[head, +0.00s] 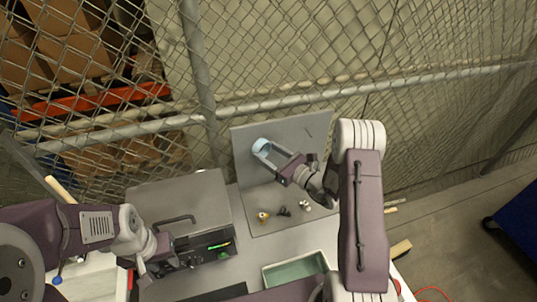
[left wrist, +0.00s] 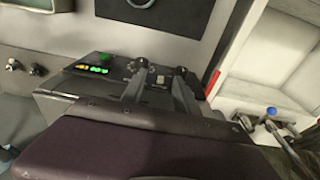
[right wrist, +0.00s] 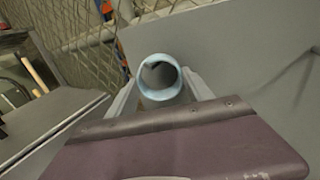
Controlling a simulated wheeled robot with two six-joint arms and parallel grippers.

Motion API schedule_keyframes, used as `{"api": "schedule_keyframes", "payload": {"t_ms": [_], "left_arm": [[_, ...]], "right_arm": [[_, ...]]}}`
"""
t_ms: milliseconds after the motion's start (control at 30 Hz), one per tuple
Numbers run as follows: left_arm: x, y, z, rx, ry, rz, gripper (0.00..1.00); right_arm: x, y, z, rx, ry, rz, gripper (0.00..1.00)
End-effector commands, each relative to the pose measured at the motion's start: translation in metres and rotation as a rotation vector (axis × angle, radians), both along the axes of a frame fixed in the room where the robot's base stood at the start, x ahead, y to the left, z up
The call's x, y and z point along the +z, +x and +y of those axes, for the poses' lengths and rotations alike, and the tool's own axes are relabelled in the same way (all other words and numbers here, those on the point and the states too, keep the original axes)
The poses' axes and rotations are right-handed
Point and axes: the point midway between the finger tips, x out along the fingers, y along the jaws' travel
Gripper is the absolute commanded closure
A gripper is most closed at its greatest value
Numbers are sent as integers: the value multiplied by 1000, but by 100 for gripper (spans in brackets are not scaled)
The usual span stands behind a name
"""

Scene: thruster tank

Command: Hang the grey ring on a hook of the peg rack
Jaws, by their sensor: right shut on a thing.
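The ring (head: 262,147), a short pale blue-grey tube, is between the fingers of my right gripper (head: 272,160), in front of the upright grey panel of the peg rack (head: 246,170). In the right wrist view the ring (right wrist: 160,78) faces me with its opening, a finger on each side. A thin dark hook (head: 310,132) stands out at the panel's upper right, apart from the ring; it also shows in the right wrist view (right wrist: 297,70). My left gripper (left wrist: 160,70) is open and empty over the front of a grey device.
The grey device (head: 180,195) with a top handle and green lights stands left of the rack. Several small fittings (head: 284,211) sit before the panel. A green tray (head: 295,270) lies nearer me. A chain-link fence (head: 270,60) runs behind.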

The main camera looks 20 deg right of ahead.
Motion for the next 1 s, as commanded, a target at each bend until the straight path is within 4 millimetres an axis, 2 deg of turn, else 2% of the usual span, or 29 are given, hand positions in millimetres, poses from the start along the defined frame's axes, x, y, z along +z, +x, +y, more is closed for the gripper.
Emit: {"api": "schedule_keyframes", "payload": {"t_ms": [367,400,500,867,1000], "left_arm": [[0,0,0,0,0,0,64],[0,0,0,0,0,0,64],[0,0,0,0,0,0,64],[-1,0,0,0,0,0,64],[-12,0,0,0,0,0,64]], "right_arm": [[0,0,0,-2,0,0,79],[0,0,-1,-2,0,0,38],[0,0,0,-2,0,0,15],[-1,-2,-2,-3,-1,1,15],[-4,-21,-15,-7,1,1,15]]}}
